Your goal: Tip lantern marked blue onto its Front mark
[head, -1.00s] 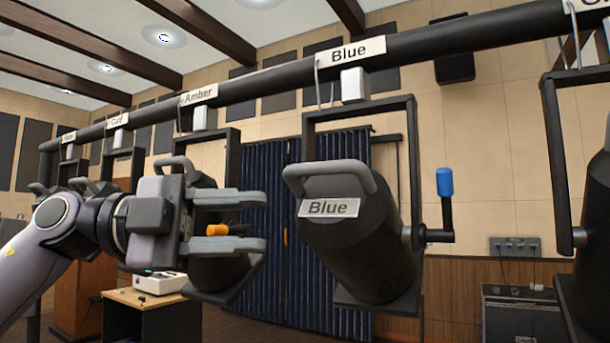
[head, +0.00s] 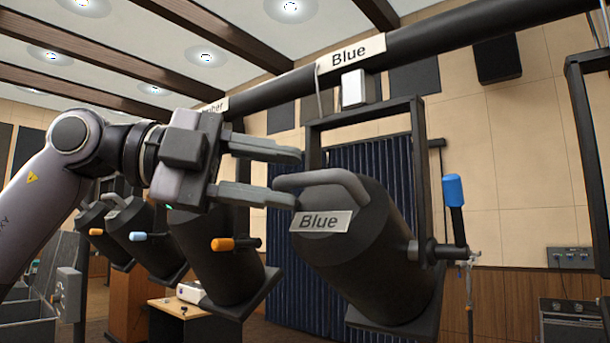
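The lantern marked Blue (head: 375,262) is a black cylinder hanging tilted in a black yoke (head: 424,180) under the pipe. Its label (head: 320,222) faces me, and a grey loop handle (head: 335,182) stands at its upper end. A side crank with a blue grip (head: 453,190) sits on its right. My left gripper (head: 298,178) is open, its fingertips pointing right at the left end of the loop handle. Whether they touch it I cannot tell. No Front mark is readable. My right gripper is not in view.
A thick black pipe (head: 450,42) runs overhead with a Blue tag (head: 349,52). Several other lanterns hang at the left, the nearest (head: 212,260) with an orange grip. A desk (head: 190,318) stands below. Room right of the blue grip is mostly open.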

